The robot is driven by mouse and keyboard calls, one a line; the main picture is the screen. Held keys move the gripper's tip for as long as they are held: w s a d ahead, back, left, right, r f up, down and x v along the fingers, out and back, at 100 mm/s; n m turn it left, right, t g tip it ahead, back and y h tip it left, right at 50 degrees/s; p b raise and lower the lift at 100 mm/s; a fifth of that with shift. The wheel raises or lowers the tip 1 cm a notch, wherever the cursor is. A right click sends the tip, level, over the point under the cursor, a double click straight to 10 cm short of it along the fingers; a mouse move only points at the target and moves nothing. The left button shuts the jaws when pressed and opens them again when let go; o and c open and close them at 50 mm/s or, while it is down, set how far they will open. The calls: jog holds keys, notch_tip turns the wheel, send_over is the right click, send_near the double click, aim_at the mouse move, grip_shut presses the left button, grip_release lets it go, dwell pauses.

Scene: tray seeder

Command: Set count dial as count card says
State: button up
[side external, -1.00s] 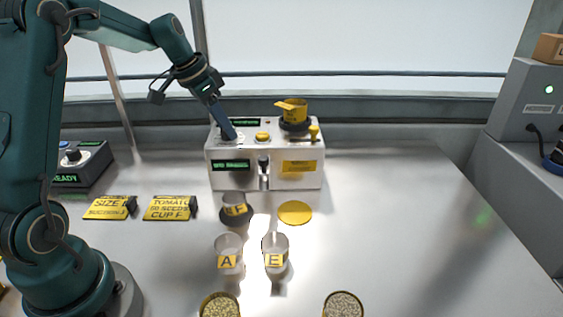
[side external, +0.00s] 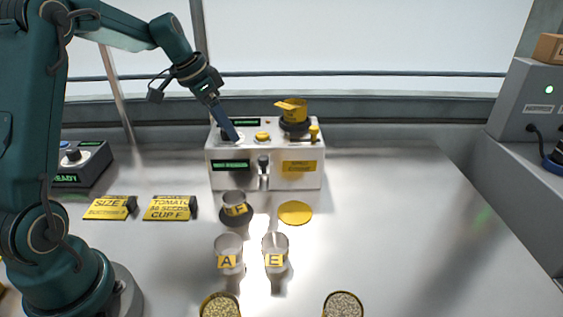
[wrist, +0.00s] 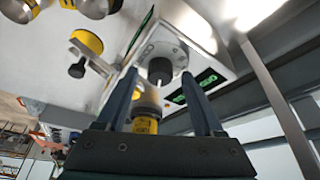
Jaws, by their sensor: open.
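The count dial is a dark knob (wrist: 160,68) on a pale marked plate, on top of the seeder (side external: 237,176). My gripper (side external: 235,139) is over the left part of the seeder's top. In the wrist view its two fingers (wrist: 159,78) are apart, one on each side of the knob. Whether they touch it cannot be told. The dial's setting is not legible. The count card (side external: 168,208) lies on the table, yellow, reading TOMATO, a number of SEEDS that looks like 30, and CUP F. A SIZE card (side external: 109,208) lies left of it.
The seeder's top also carries a yellow button (side external: 262,136) and a yellow hopper (side external: 293,110). Cup F (side external: 234,201) stands on a dark base in front. Cups A (side external: 228,250) and E (side external: 275,250) stand nearer. A READY box (side external: 85,163) is at left. The table's right side is clear.

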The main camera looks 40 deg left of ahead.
jog(key=shift+v, duration=2.6)
jog(key=s+d+r+m+t, duration=0.1)
jog(key=s+d+r, duration=0.2)
jog(key=d, duration=0.3)
jog(key=s+d+r+m, duration=0.1)
jog(key=s+d+r, duration=0.2)
jog(key=d, duration=0.4)
jog(key=s+d+f+n, duration=0.1)
jog(key=s+f+n, duration=0.1)
jog(key=s+f, duration=0.2)
jog(key=s+d+f+n+y, duration=0.1)
jog(key=s+f+n, duration=0.2)
jog(key=s, duration=0.5)
jog(key=shift+s+d+f, duration=0.2)
jog(key=shift+d+f, duration=0.2)
